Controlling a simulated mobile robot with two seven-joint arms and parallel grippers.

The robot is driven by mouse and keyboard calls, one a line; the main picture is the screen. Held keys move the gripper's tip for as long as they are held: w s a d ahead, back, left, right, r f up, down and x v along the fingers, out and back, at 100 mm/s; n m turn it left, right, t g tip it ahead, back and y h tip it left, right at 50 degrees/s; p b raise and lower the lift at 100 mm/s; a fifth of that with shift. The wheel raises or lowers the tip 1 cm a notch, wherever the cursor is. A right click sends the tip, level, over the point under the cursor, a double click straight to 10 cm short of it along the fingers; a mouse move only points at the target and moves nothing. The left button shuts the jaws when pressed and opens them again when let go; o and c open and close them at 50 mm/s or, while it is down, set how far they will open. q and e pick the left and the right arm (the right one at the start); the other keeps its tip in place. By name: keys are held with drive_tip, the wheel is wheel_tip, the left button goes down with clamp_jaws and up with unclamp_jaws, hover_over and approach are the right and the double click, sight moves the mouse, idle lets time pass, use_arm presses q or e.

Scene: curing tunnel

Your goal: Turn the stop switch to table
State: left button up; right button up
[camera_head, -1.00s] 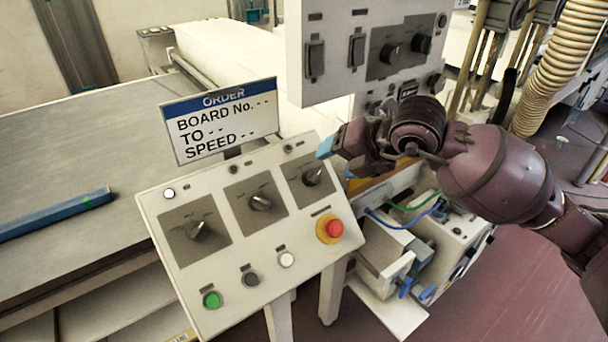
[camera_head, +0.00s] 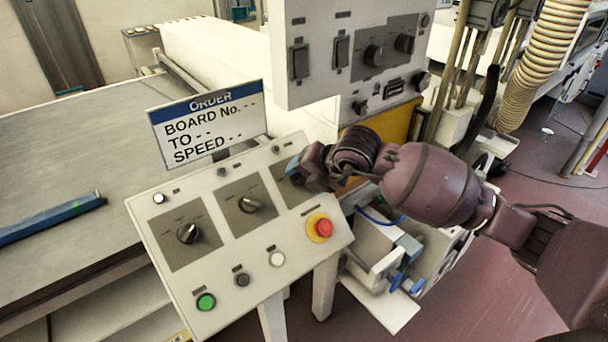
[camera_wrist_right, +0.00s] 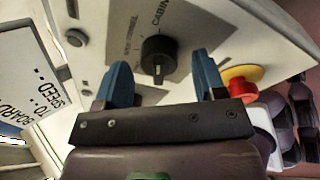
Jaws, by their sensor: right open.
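The sloping control panel (camera_head: 215,270) carries three rotary switches on grey plates. The rightmost one's plate (camera_head: 291,196) is partly covered by my right gripper (camera_head: 294,166) in the head view. In the right wrist view its black knob (camera_wrist_right: 158,52) shows clearly, with "CABIN" printed beside it; the other labels are too blurred to be sure of. The two blue fingers of my right gripper (camera_wrist_right: 160,72) are open, one on each side of the knob, with gaps on both sides. My left gripper is not in view.
A red stop button (camera_head: 322,228) on a yellow ring sits close below the rightmost switch. The middle knob (camera_head: 250,204) and left knob (camera_head: 188,233) are nearby. An order sign (camera_head: 207,125) stands behind the panel. An upright switch box (camera_head: 345,65) rises behind.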

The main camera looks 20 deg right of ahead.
drive_tip(key=shift+w+a+f, duration=0.15)
drive_tip(key=shift+w+f, duration=0.1)
drive_tip(key=shift+f, duration=0.05)
drive_tip(key=c, duration=0.9)
